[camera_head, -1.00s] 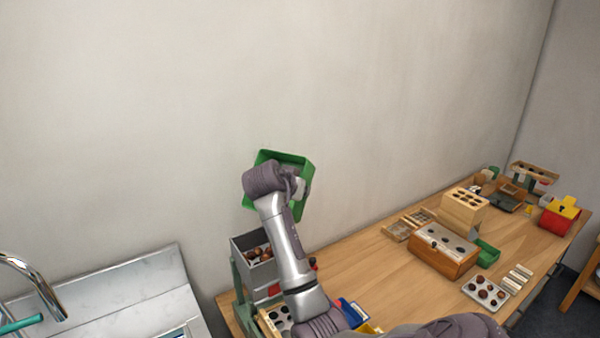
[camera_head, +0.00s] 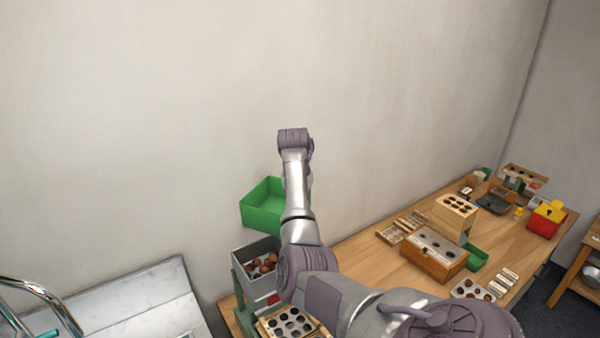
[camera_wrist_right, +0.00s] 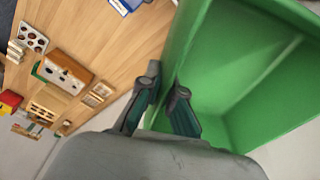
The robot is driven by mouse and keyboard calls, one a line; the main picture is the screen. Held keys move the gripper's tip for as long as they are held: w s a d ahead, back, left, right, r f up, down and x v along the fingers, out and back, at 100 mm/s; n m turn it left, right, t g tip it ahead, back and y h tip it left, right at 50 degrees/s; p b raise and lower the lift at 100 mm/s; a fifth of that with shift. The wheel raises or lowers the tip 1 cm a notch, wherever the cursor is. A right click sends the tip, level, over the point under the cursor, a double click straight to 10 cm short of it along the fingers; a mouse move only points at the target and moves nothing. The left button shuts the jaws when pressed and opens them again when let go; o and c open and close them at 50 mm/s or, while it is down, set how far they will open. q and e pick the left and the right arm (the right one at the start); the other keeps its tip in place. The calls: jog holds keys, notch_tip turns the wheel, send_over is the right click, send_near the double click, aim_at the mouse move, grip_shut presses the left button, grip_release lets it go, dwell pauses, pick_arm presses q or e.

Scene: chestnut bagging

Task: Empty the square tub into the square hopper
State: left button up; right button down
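The green square tub (camera_head: 262,214) is held up in front of the wall, above and behind the hopper. Its inside shows bare green, with no chestnuts seen. The grey square hopper (camera_head: 243,254) stands below on a green frame, with brown chestnuts (camera_head: 262,266) in it. In the right wrist view my right gripper (camera_wrist_right: 165,86) has one finger on each side of the wall of the tub (camera_wrist_right: 262,100) and is shut on it. In the head view my right arm hides that gripper. My left gripper is not in view.
A tray with dark round holes (camera_head: 289,323) lies in front of the hopper. Wooden boxes (camera_head: 433,262), small trays and a red-yellow container (camera_head: 546,220) stand on the right of the table (camera_head: 375,268). A marble-like counter (camera_head: 130,305) is at left.

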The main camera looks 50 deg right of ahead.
jog(key=s+a+r, duration=0.4)
jog(key=r, duration=0.2)
jog(key=shift+a+r, duration=0.15)
jog(key=shift+r, duration=0.2)
